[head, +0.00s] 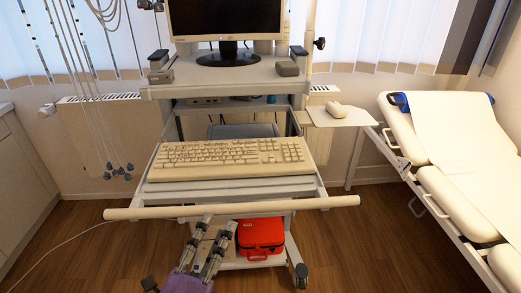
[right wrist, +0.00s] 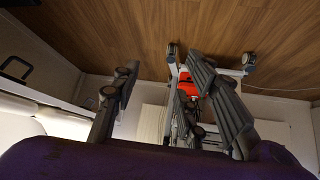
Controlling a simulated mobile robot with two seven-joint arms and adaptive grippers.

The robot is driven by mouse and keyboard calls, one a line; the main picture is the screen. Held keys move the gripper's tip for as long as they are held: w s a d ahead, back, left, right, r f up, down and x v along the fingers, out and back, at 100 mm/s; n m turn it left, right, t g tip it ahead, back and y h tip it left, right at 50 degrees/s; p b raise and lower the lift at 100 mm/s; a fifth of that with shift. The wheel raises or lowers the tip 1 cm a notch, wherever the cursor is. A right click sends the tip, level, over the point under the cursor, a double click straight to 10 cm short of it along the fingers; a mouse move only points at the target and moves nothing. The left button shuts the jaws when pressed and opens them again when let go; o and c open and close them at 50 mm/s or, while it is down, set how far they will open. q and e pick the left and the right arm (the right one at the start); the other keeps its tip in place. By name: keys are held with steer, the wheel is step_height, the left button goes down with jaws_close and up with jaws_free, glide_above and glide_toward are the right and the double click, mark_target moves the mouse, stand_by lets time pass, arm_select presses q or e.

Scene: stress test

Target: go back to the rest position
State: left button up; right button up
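My left gripper (head: 219,222) is at the bottom of the head view, in front of the cart's lower part. Its two dark fingers point up and away with a gap between them, and I see nothing held. My right gripper (right wrist: 164,62) shows in the right wrist view with its fingers wide apart. No object is clearly gripped there; dark parts behind the right finger are hard to tell apart. I cannot make out the right gripper clearly in the head view.
A cart (head: 230,189) carries a keyboard (head: 232,151), a monitor (head: 227,18) and a side mouse shelf (head: 340,117). A front handle bar (head: 150,212) crosses above my left gripper. A red bag (head: 261,236) sits low. A couch (head: 450,190) stands right; floor (head: 90,250) at left is free.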

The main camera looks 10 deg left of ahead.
arm_select(q)
steer(key=s+a+f+n+g+y+p, duration=0.2)
steer(key=s+f+n+g+p, duration=0.1)
steer(key=s+f+n, duration=0.3)
steer(key=s+a+f+n+g+y+p, duration=0.1)
steer(key=s+a+f+n+g+p, duration=0.2)
steer(key=f+n, duration=0.4)
steer(key=s+d+f+n+g+h+p, duration=0.1)
steer(key=s+f+n+g, duration=0.4)
steer(key=s+f, duration=0.7)
steer(key=s+d+n, duration=0.1)
steer(key=s, duration=0.2)
steer(key=shift+s+n+p, duration=0.35)
steer(key=shift+n+p, duration=0.05)
arm_select(e)
step_height(320, 180, up, 8)
steer(key=w+a, duration=0.1)
steer(key=w, duration=0.1)
steer(key=shift+w+t, duration=0.3)
steer(key=shift+t, duration=0.1)
arm_select(q)
steer(key=shift+d, duration=0.1)
arm_select(e)
steer(key=shift+w+a, duration=0.15)
steer(key=shift+w, duration=0.15)
steer(key=shift+w+r, duration=0.15)
steer(key=shift+w, duration=0.1)
steer(key=shift+s, duration=0.15)
steer(key=shift+s+d, duration=0.2)
steer(key=shift+s, duration=0.2)
